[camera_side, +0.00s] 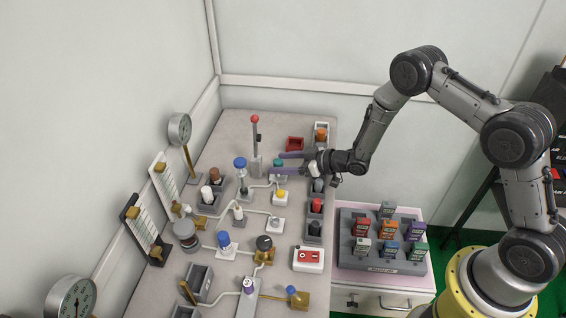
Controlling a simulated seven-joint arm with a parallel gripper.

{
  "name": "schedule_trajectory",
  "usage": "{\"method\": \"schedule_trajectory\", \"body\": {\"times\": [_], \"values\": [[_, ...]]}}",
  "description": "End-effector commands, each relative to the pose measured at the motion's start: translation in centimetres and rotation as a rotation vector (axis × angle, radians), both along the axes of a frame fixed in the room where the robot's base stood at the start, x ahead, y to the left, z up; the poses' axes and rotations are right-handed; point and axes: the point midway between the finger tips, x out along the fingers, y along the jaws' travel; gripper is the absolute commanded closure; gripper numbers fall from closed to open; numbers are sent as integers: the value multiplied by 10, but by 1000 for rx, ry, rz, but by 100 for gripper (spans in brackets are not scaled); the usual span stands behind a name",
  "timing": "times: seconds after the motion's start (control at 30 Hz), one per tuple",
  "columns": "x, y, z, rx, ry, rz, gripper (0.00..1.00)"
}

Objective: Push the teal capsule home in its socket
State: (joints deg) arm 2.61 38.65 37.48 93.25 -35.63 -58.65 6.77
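The teal capsule (278,162) stands upright in a small light grey socket (278,178) toward the back of the bench. How deep it sits in the socket is too small to tell. My gripper (281,164) reaches in from the right at the height of the capsule.
A red-knobbed lever (255,135) and a blue-topped piece (240,163) stand left of the capsule. A yellow-topped piece (281,194) stands nearer. Grey holders with colored capsules line the bench's right edge. Pipes and gauges crowd the left.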

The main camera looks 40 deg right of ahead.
Motion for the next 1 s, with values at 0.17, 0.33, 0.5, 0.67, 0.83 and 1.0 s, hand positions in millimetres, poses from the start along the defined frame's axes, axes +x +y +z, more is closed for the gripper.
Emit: {"method": "schedule_trajectory", "body": {"times": [0.17,0.33,0.5,0.67,0.83,1.0], "values": [[0,0,0,0,0,0,30],[-7,-5,4,0,0,-1,30],[-31,-20,16,1,0,-4,30],[-60,-36,30,1,-1,-4,30],[-87,-51,42,0,0,-3,30],[-103,-61,50,1,-1,-2,30]]}}
